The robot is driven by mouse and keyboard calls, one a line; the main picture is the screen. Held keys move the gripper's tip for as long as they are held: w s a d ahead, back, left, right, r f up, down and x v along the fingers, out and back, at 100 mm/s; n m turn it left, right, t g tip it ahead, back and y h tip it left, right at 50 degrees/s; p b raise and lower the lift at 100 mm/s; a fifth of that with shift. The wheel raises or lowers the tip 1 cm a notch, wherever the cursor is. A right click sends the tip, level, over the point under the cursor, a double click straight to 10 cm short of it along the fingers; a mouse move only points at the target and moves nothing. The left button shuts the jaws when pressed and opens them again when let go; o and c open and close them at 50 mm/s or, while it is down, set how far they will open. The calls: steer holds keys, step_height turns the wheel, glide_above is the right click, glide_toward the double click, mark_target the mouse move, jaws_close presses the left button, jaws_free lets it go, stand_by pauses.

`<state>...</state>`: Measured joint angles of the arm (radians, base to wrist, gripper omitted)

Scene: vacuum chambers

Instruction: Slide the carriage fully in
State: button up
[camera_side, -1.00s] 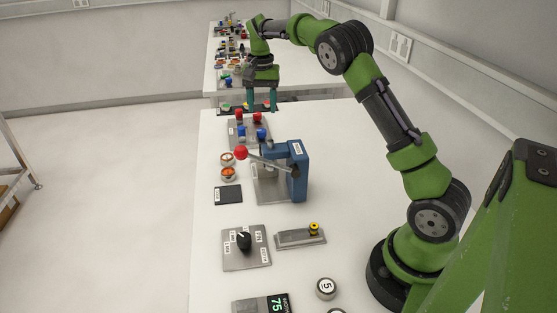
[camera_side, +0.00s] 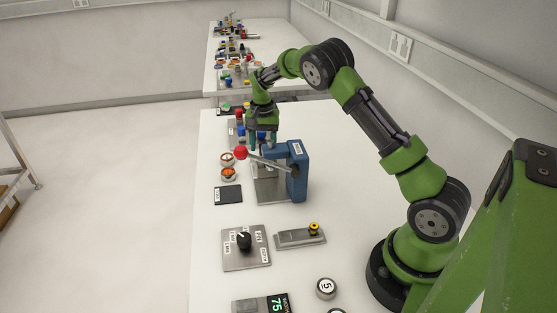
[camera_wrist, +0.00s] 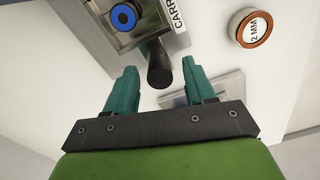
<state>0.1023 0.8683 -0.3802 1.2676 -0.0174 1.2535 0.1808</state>
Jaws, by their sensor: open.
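In the wrist view a grey metal unit with a label starting "CARR" (camera_wrist: 150,18) is at the top, cut off by the frame edge; I take it for the carriage. It has a round blue ring part and a thick black handle (camera_wrist: 160,68) pointing toward me. My gripper (camera_wrist: 158,84) is open, with one teal finger on each side of the handle's line; contact is not visible. In the side view my gripper (camera_side: 262,140) hangs just behind the blue press and hides part of that area. How far in the carriage sits cannot be told.
The blue press (camera_side: 298,168) with its red-ball lever (camera_side: 241,153) stands close in front of my gripper. A panel with red and blue knobs (camera_side: 233,137) is beside it. A "2 MM" disc (camera_wrist: 253,28) lies nearby. A black pad (camera_side: 228,195) and dial plate (camera_side: 246,260) lie nearer.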

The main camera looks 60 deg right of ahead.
steer(key=shift+c, duration=0.3)
jaws_close()
steer(key=shift+s+a, duration=1.55)
steer(key=shift+s, duration=0.05)
steer(key=shift+o, duration=0.3)
jaws_free()
step_height(320, 180, up, 17)
